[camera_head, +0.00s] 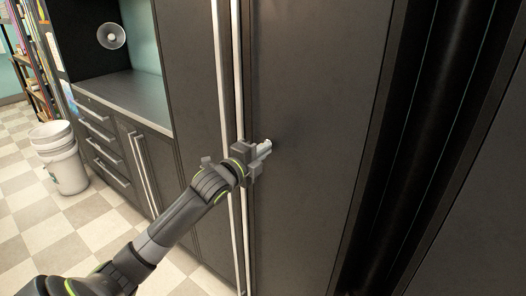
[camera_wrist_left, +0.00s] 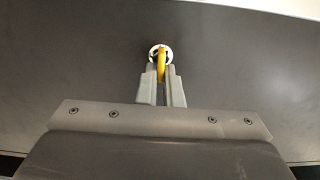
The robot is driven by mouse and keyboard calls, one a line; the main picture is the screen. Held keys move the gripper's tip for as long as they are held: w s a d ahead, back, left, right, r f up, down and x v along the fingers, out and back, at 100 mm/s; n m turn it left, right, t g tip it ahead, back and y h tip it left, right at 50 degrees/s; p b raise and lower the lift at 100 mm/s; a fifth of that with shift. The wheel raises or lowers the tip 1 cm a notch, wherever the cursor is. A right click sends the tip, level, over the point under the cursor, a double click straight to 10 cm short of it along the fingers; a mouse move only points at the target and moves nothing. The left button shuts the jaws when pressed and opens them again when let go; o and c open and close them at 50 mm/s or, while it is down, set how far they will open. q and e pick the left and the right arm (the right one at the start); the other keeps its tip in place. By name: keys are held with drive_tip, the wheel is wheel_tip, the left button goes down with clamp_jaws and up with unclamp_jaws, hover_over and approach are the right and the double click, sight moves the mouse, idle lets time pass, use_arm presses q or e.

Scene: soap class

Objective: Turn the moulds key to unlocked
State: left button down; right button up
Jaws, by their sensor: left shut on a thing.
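The moulds key (camera_wrist_left: 161,64) is yellow and stands in a round, pale lock (camera_wrist_left: 153,52) on a dark cabinet door (camera_wrist_left: 80,60) in the left wrist view. My left gripper (camera_wrist_left: 161,80) is shut on the key, with a finger on each side of it. In the head view my left gripper (camera_head: 264,149) is at the dark door (camera_head: 310,110), just right of the long vertical handles. The key and lock are hidden there behind the gripper. I cannot tell the key's turn position. My right gripper is in neither view.
Two long vertical handles (camera_head: 238,60) run close beside my left gripper. A counter (camera_head: 128,92) with drawers and lower doors is at the left. White buckets (camera_head: 62,160) stand on the checkered floor. A dark recess or gap (camera_head: 415,120) is at the right.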

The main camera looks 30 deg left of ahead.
use_arm(q)
drive_tip(key=c, duration=1.6)
unclamp_jaws()
drive_tip(key=shift+s+a+p, duration=0.2)
drive_tip(key=shift+s+p, duration=0.2)
drive_tip(key=shift+s, duration=2.5)
drive_tip(key=shift+s+a+p, duration=0.25)
drive_tip(key=shift+s+p, duration=0.1)
drive_tip(key=shift+s, duration=2.55)
drive_tip(key=shift+s+a+p, duration=0.2)
drive_tip(key=shift+s+p, duration=0.2)
drive_tip(key=shift+s, duration=2.5)
